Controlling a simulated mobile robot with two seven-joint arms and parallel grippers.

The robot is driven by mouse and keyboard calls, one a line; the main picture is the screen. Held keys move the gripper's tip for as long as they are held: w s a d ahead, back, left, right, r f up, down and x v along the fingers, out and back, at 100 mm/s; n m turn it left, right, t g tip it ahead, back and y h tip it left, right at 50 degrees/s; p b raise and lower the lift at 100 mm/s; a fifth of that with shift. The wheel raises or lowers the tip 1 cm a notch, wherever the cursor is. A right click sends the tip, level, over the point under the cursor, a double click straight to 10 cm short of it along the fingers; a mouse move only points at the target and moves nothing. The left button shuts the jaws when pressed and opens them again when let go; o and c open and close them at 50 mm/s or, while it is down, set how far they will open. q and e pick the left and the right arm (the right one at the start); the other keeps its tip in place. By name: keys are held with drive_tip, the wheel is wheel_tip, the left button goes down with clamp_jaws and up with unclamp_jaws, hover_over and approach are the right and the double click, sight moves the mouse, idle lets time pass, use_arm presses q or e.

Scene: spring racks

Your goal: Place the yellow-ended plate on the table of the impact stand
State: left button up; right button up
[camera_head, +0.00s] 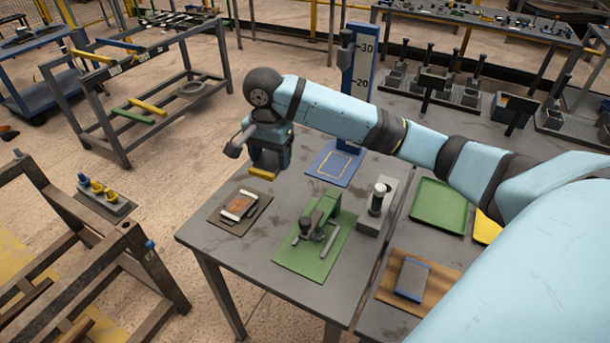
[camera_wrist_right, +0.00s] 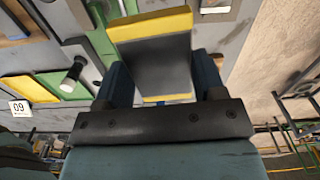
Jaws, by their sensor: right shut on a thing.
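My right gripper (camera_head: 268,160) is shut on the yellow-ended plate (camera_head: 264,173) above the far left part of the grey work table (camera_head: 210,235). In the right wrist view the plate (camera_wrist_right: 160,65) is a dark grey slab between the fingers of the right gripper (camera_wrist_right: 162,75), with a broad yellow end and a thin yellow strip near the palm. The impact stand (camera_head: 357,60) is a blue upright with a white scale. Its blue table (camera_head: 342,152), marked with a yellow outline, is bare and lies right of the plate, apart from it. My left gripper is not in view.
A brown mat with an orange-and-white block (camera_head: 239,206), a green mat with a grey fixture (camera_head: 316,232) and a grey block with a cylinder (camera_head: 377,210) stand in front of the stand. A blue-edged grey block (camera_head: 412,279) lies on a wooden board. My right arm crosses before the upright.

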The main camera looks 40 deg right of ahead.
sight(278, 219)
drive_tip(key=shift+w+d+f+m, duration=0.15)
drive_tip(key=shift+d+f+m, duration=0.15)
drive_tip(key=shift+m, duration=0.1)
wheel_tip(278, 219, down, 19)
drive_tip(key=shift+f+b, duration=0.15)
drive_tip(key=shift+b, duration=0.45)
drive_tip(key=o, duration=1.2)
drive_tip(key=shift+f, duration=0.15)
drive_tip(key=shift+o, duration=0.2)
